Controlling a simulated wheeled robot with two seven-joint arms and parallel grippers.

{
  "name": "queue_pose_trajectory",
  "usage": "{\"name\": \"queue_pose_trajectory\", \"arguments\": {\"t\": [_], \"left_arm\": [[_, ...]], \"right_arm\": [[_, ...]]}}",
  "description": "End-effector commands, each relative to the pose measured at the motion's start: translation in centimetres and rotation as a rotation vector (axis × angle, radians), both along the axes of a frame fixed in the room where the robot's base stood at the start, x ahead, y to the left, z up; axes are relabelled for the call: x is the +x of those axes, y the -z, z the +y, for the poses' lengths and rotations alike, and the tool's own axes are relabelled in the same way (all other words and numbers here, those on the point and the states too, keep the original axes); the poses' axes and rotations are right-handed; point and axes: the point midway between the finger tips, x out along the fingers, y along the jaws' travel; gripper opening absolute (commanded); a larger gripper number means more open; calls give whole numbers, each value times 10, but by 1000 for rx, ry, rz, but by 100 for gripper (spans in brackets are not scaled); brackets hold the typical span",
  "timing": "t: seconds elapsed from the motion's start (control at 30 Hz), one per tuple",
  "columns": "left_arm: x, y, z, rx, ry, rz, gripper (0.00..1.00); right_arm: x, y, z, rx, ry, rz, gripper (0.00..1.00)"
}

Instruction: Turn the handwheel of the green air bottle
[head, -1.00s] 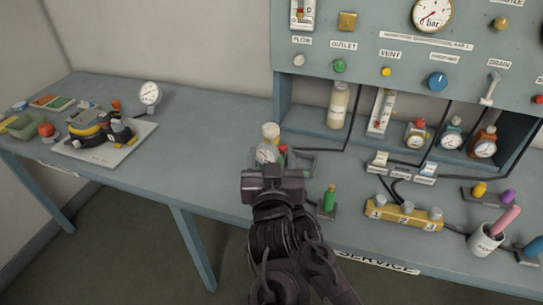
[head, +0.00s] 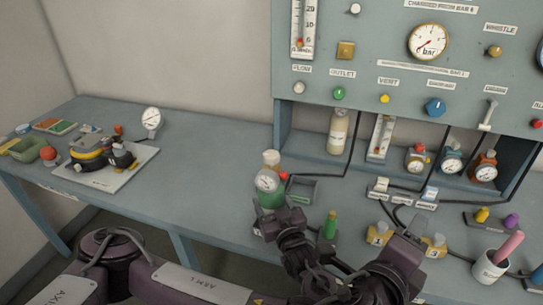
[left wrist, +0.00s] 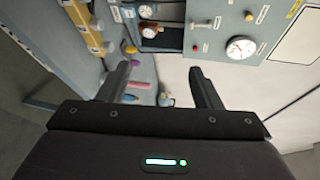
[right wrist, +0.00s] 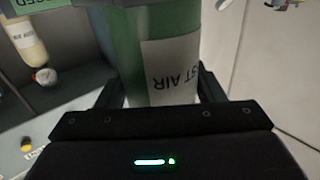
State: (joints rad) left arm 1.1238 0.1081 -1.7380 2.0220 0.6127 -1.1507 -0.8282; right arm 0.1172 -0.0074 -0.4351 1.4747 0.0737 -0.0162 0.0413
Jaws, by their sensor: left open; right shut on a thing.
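The green air bottle (head: 272,197) stands near the table's front edge. It has a round gauge (head: 267,181), a pale rounded top (head: 271,158) and a small red knob (head: 283,176) at its right; I cannot tell which part is the handwheel. In the right wrist view the bottle (right wrist: 124,60) fills the space between the fingers, its white label (right wrist: 172,68) ending in "AIR". My right gripper (right wrist: 160,98) is shut on the bottle's body. My left gripper (left wrist: 160,85) is open and empty, over the yellow manifold (head: 378,236) at the table's right part.
A pen cup (head: 488,266) with a pink marker stands right of my left gripper. The gauge panel (head: 380,60) rises behind. The table's left-middle stretch is clear.

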Motion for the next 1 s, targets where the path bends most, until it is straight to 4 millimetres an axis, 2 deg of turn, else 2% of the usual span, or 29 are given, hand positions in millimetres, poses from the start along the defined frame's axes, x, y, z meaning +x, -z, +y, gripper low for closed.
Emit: {"name": "queue_pose_trajectory", "arguments": {"t": [0.1, 0.17, 0.27, 0.4, 0.5, 0.6, 0.77, 0.87, 1.0], "left_arm": [[14, 26, 27, 292, -22, -168, 59], [26, 37, 45, 437, -47, -249, 59], [51, 47, 83, 675, -111, -380, 59], [87, 44, 140, 970, -224, -536, 59], [107, 34, 174, 1132, -304, -616, 59], [120, 24, 200, 1245, -366, -668, 59], [130, 14, 219, 1327, -419, -702, 59], [139, 14, 222, 1339, -427, -705, 59], [162, 14, 222, 1337, -427, -703, 59]], "right_arm": [[0, 1, 1, 0, -1, 2, 7], [0, 1, 0, 0, -1, 2, 7], [0, 1, 0, 0, -1, 2, 7], [0, 1, 0, 0, -1, 2, 7], [0, 1, 0, 0, -1, 2, 7], [0, 1, 0, 0, -1, 2, 7], [0, 1, 0, 0, -1, 2, 7], [0, 1, 1, 0, -1, 2, 7], [0, 1, 1, 0, -2, 2, 7]]}}
